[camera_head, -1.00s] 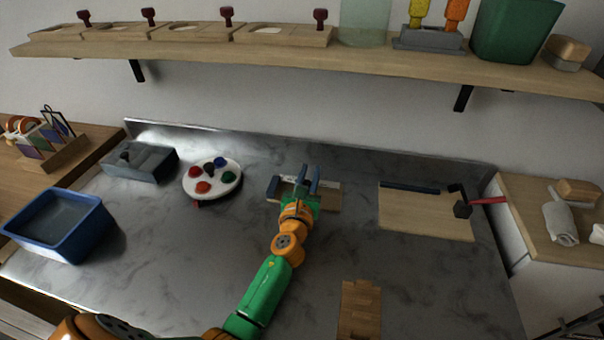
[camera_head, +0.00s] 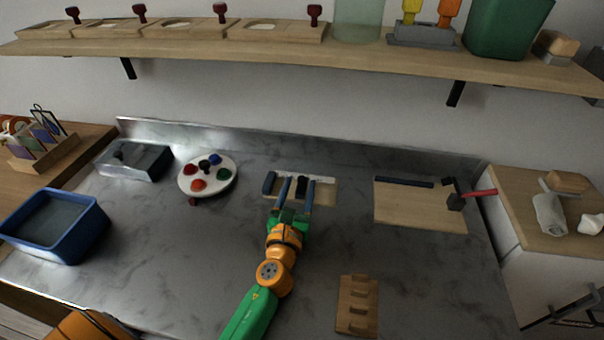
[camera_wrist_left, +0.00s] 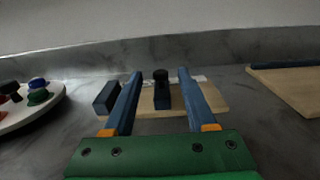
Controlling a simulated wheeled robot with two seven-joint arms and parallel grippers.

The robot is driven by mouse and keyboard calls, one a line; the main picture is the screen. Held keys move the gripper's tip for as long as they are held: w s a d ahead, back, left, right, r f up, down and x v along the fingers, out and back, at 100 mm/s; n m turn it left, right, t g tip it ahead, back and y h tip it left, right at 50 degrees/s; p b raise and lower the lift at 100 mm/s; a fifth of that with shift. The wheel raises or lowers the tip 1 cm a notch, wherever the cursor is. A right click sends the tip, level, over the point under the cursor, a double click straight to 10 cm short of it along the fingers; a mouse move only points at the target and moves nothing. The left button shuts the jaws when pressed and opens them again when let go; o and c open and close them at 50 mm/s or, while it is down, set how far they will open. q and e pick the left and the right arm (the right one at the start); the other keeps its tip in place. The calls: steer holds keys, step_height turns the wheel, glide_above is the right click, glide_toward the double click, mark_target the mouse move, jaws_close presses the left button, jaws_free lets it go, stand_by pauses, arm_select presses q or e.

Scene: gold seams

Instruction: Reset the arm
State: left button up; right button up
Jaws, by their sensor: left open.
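My left arm comes in from the bottom of the head view, and its gripper (camera_head: 296,190) is over the middle of the grey marbled worktop (camera_head: 330,245). Its two blue fingers are spread apart with nothing held between them. In the left wrist view the open fingers (camera_wrist_left: 158,85) frame a small wooden board (camera_wrist_left: 212,98) beyond. A dark blue block with a black knob (camera_wrist_left: 162,95) shows on that board between the fingers. Another dark block (camera_wrist_left: 106,98) is just left of the left finger. My right gripper is out of view.
A round white palette (camera_head: 227,187) with coloured knobs, a grey box (camera_head: 150,165) and a blue bin (camera_head: 95,225) are on the left. A larger wooden board (camera_head: 420,208) with a hammer (camera_head: 456,199) lies right. A notched wooden block (camera_head: 357,305) is near the front. A shelf (camera_head: 300,52) spans above.

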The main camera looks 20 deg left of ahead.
arm_select(q)
steer(key=shift+s, duration=0.35)
steer(key=shift+w, duration=0.1)
